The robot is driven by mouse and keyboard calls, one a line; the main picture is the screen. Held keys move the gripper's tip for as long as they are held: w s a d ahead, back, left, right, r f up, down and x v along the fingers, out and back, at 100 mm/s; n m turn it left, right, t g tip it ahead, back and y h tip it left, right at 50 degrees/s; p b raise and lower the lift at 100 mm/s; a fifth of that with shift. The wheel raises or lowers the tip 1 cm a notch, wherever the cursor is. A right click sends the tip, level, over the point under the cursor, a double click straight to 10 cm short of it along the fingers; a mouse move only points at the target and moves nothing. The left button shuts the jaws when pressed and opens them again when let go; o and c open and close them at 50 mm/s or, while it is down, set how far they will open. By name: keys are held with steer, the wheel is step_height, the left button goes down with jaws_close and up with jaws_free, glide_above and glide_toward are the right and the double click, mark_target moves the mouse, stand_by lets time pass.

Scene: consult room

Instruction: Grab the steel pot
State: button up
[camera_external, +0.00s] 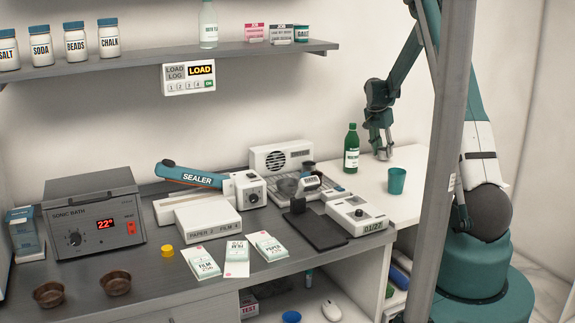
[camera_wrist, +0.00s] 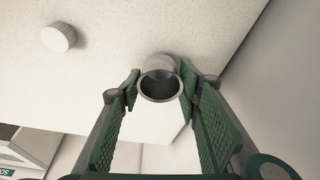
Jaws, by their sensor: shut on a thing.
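The steel pot (camera_wrist: 159,64) is a small grey metal cup with a dark round opening, centred in the wrist view over a white surface. My gripper (camera_wrist: 160,86) has one green-padded finger on each side of it and is shut on it. In the external view my gripper (camera_external: 382,153) points down at the back of the white side table (camera_external: 415,160), right of the green bottle. The pot cannot be made out clearly there, and I cannot tell whether it touches the table.
A green bottle (camera_external: 352,148) stands left of my gripper, and a teal cup (camera_external: 396,181) stands in front. A pale round object (camera_wrist: 58,37) is at upper left in the wrist view. A grey post (camera_external: 450,150) rises at right. The dark bench (camera_external: 130,285) holds instruments.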

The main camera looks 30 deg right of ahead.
step_height(320, 180, up, 9)
stand_by(0.5)
